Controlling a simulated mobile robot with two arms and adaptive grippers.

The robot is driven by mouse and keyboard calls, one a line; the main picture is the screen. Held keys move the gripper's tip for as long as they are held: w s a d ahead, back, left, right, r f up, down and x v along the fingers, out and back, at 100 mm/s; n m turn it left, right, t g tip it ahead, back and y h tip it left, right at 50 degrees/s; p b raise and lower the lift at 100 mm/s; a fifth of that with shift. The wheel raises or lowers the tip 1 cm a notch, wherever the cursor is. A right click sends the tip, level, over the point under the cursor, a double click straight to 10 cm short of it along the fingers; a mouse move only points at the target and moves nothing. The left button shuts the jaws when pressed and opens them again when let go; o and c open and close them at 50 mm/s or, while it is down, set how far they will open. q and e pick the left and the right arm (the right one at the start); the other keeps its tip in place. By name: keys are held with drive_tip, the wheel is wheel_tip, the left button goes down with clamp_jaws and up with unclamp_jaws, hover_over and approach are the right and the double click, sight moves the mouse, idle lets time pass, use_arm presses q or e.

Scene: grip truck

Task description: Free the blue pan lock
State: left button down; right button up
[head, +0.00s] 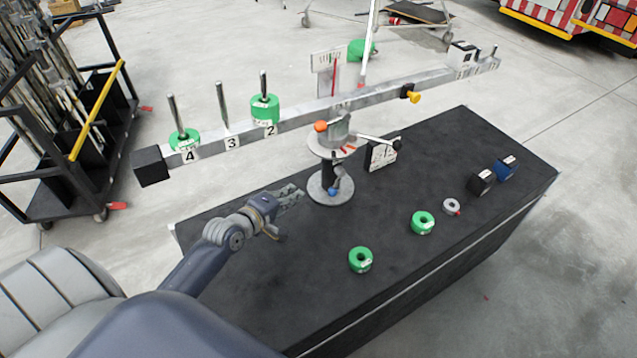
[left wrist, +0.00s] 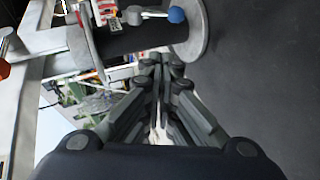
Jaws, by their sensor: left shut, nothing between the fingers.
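The blue pan lock (head: 333,191) is a small lever with a blue ball end, low on the stand's column just above the round base (head: 322,197). In the left wrist view the blue ball (left wrist: 177,15) is at the top, on a short grey lever. My left gripper (head: 294,192) is shut and empty, just left of the stand's base, apart from the lock. In the left wrist view its fingertips (left wrist: 162,62) are together, below the lock in the picture. My right gripper is not in view.
The stand carries a long balance beam (head: 310,113) with green weights (head: 265,108) on its left pegs. An orange knob (head: 321,126) and black-ended lever (head: 379,140) sit above the lock.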

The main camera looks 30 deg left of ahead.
use_arm(q)
drive_tip(key=w+d+f, duration=0.1)
drive_tip(key=w, duration=0.2)
drive_tip(key=w+d+f+n+y+p, duration=0.1)
drive_tip(key=w+f, duration=0.1)
drive_tip(key=w, duration=0.1)
drive_tip(key=w+d+f+y, duration=0.1)
drive_tip(key=w, duration=0.2)
drive_tip(key=shift+w+f+t, duration=0.1)
drive_tip(key=shift+f+t, duration=0.25)
drive_tip(key=shift+t, duration=0.05)
drive_tip(key=shift+w+d+f, duration=0.25)
drive_tip(key=shift+w+d, duration=0.15)
